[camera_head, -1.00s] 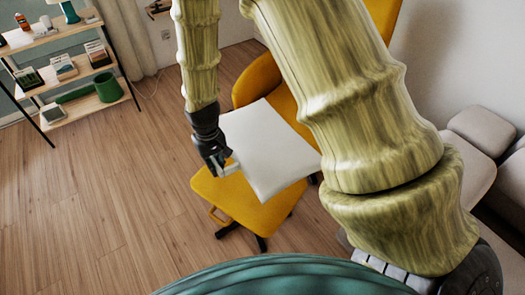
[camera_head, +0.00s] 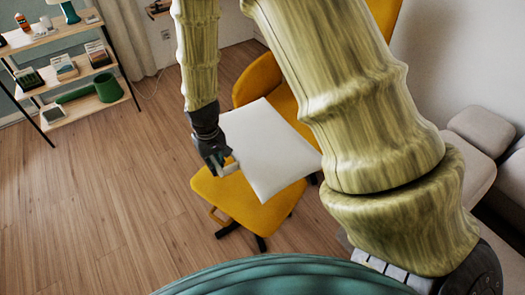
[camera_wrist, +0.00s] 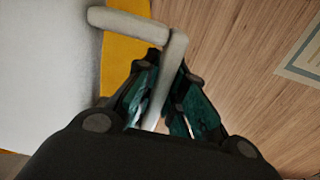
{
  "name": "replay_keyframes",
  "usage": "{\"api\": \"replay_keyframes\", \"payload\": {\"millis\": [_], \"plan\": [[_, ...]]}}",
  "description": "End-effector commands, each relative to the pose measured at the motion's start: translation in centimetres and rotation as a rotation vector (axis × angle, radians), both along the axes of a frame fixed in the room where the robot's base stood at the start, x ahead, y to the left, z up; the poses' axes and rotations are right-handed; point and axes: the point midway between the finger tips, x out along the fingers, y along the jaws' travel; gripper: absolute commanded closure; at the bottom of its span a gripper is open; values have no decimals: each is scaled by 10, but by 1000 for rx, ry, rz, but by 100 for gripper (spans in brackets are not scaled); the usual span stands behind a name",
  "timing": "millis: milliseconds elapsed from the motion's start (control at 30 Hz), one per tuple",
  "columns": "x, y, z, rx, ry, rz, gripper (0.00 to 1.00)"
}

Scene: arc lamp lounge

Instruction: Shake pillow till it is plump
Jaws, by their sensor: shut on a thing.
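The white square pillow (camera_head: 268,150) is held tilted above the yellow seat of a chair in the head view. It fills the left of the wrist view (camera_wrist: 45,70). My gripper (camera_head: 225,165) is at the pillow's left edge. In the wrist view my gripper (camera_wrist: 160,110) is shut on a pale bent bar (camera_wrist: 172,70) that reaches left to the pillow and looks like its handle. Whether the pillow touches the chair cannot be told.
The yellow chair (camera_head: 240,207) stands under the pillow on a wooden floor. A shelf (camera_head: 75,108) with books and green pots stands at the upper left. A grey sofa (camera_head: 462,170) is at the right. The floor at left is clear.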

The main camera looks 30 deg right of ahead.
Motion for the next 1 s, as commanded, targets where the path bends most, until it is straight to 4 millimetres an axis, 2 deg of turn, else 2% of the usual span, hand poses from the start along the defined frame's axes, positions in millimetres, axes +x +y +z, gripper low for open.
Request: {"api": "replay_keyframes", "payload": {"millis": [233,333,367,800,867,1000], "plan": [[0,0,-42,0,1,1,100],[1,0,-51,0,-2,0,100],[1,0,-50,0,-3,0,100],[2,0,20,0,-5,-1,100],[1,0,21,0,-2,-1,100],[0,0,-1,-1,2,0,100]]}}
